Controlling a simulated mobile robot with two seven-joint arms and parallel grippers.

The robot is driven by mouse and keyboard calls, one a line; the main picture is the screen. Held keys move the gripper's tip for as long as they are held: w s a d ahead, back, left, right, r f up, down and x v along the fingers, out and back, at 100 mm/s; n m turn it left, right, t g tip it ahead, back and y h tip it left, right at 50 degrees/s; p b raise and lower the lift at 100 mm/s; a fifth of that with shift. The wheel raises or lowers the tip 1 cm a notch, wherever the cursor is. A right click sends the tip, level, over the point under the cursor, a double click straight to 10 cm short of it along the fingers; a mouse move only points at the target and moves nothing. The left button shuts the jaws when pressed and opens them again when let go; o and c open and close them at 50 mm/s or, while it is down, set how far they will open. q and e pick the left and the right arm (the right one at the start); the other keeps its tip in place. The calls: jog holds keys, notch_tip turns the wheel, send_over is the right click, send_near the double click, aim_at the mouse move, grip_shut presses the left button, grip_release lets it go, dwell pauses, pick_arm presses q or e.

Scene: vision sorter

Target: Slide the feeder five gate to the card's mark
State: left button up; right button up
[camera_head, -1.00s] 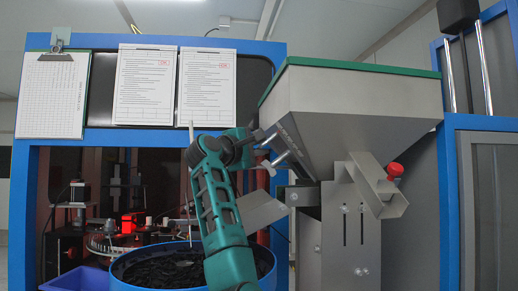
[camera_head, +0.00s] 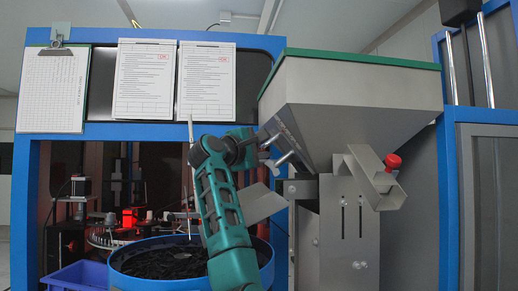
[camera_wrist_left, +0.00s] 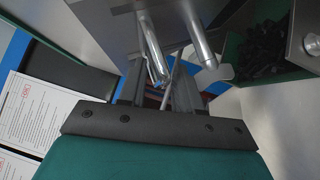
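The feeder is a grey metal hopper (camera_head: 340,105) with a green rim at the right of the head view. Two short metal rods (camera_head: 284,150) stick out at its lower left; one of them (camera_wrist_left: 148,45) shows large in the left wrist view. I cannot tell which part is the gate, and no mark is legible. My left gripper (camera_head: 258,144) is at these rods. In the left wrist view its dark fingers (camera_wrist_left: 158,95) stand apart, with a rod end near the gap and no clear grip. My right gripper is not in view.
Two printed sheets with red stamps (camera_head: 146,80) and a clipboard (camera_head: 55,90) hang on the blue frame. A blue bowl of dark parts (camera_head: 135,284) stands below my left arm.

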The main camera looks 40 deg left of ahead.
pick_arm(q)
jog(key=s+d+f+b, duration=0.1)
jog(key=s+b, duration=0.2)
jog(key=s, duration=0.9)
jog(key=shift+s+d+f, duration=0.25)
jog(key=shift+s+f, duration=0.05)
jog(key=shift+f, duration=0.1)
